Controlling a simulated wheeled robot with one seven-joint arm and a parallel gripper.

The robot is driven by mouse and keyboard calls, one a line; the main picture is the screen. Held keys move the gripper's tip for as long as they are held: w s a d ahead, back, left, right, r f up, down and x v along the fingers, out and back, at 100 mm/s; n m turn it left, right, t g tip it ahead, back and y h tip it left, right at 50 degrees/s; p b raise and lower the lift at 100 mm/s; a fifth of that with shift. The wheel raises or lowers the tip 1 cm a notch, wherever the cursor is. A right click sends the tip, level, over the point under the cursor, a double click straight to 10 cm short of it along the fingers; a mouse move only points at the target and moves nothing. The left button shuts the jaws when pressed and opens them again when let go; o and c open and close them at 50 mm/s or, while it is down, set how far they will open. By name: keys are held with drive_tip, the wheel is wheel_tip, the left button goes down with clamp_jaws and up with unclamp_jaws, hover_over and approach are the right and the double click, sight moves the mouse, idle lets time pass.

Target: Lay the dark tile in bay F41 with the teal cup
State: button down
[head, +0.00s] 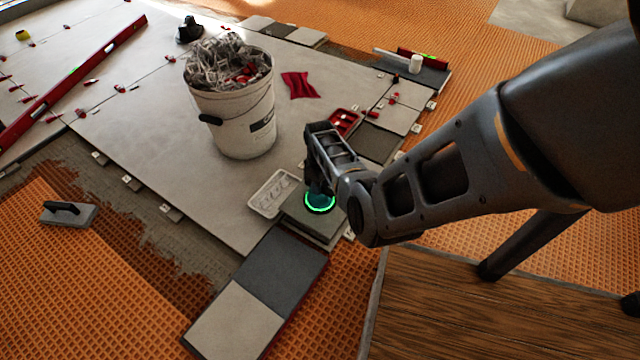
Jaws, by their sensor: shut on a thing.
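My gripper (321,186) is at the middle of the head view, pointing down, shut on the teal cup. The cup is mostly hidden by the gripper; its glowing green ring (320,208) shows at the bottom. The ring rests against, or just above, a grey tile (304,226) that looks like the top of a small stack; contact cannot be told. A dark tile (283,266) lies in front of it, beside a light tile (235,321), both on a red-edged base. Another dark tile (374,143) lies beyond my gripper. I cannot read which bay is F41.
A white bucket (235,122) full of clips stands left of my gripper. A pale tray (271,192) and a red tray (343,123) lie close by. A trowel (68,212) lies at left. A wooden board (470,305) is at front right. Small bay tags line the slab edges.

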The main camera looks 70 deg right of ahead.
drive_tip(key=shift+f+b, duration=1.3)
drive_tip(key=shift+f, duration=0.2)
drive_tip(key=shift+f, duration=1.6)
idle(1.1)
drive_tip(key=c, duration=0.8)
unclamp_jaws()
wheel_tip(320, 180, up, 8)
drive_tip(key=p, duration=0.4)
drive_tip(key=shift+f+p, duration=0.15)
drive_tip(key=shift+p, duration=0.25)
